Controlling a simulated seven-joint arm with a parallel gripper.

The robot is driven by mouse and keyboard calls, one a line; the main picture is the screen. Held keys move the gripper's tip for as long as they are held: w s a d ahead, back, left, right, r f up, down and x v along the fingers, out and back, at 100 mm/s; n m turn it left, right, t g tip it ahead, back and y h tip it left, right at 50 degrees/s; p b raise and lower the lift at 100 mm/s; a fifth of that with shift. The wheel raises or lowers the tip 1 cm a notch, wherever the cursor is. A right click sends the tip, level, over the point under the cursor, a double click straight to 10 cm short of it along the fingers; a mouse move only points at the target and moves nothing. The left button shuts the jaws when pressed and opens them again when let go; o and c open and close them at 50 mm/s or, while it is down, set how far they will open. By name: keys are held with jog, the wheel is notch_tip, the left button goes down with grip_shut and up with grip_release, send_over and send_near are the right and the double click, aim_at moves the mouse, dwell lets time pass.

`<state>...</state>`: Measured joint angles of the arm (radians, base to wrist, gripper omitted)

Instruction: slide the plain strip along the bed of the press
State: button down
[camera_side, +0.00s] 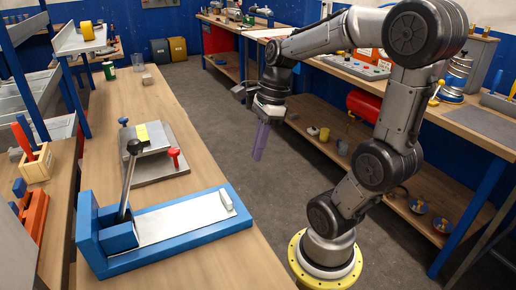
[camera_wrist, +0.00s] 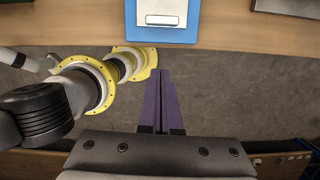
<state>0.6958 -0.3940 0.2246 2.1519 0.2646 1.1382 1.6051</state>
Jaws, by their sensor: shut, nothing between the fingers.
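The blue press (camera_side: 165,257) lies on the wooden bench at the lower left of the side view, with an upright dark lever (camera_side: 129,175) at its left end. A plain whitish strip (camera_side: 180,219) lies flat on its bed. A small pale bar (camera_side: 226,201) sits at the strip's right end. In the wrist view, the press end (camera_wrist: 165,36), strip (camera_wrist: 176,5) and bar (camera_wrist: 162,20) show at the top edge. My gripper (camera_side: 257,157), with purple fingers, is shut and empty. It hangs over the floor beside the bench, apart from the press; its fingers also show in the wrist view (camera_wrist: 149,58).
A grey metal plate fixture (camera_side: 150,165) with a red knob (camera_side: 173,154) stands behind the press. A can (camera_side: 109,71) and a small block (camera_side: 147,81) sit farther back. Shelving and a tool box line the left. The bench between block and fixture is mostly clear.

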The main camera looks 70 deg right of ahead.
jog(key=c, duration=1.2)
grip_release()
jog(key=shift+c, duration=0.2)
jog(key=o, duration=0.5)
jog(key=shift+s+d+n, duration=0.1)
jog(key=shift+s+n, duration=0.05)
jog(key=shift+n, duration=0.75)
jog(key=shift+o, duration=0.2)
jog(key=shift+d+r+n, duration=0.2)
jog(key=shift+r+n, duration=0.05)
jog(key=shift+n, duration=0.65)
jog(key=w+a+r+n+g+h, duration=0.1)
jog(key=w+a+n, duration=0.5)
jog(key=n, duration=0.9)
jog(key=shift+w+a+r+g+h, duration=0.3)
jog(key=shift+w+r+g+h, duration=0.15)
jog(key=shift+r, duration=0.4)
jog(key=shift+s, duration=0.1)
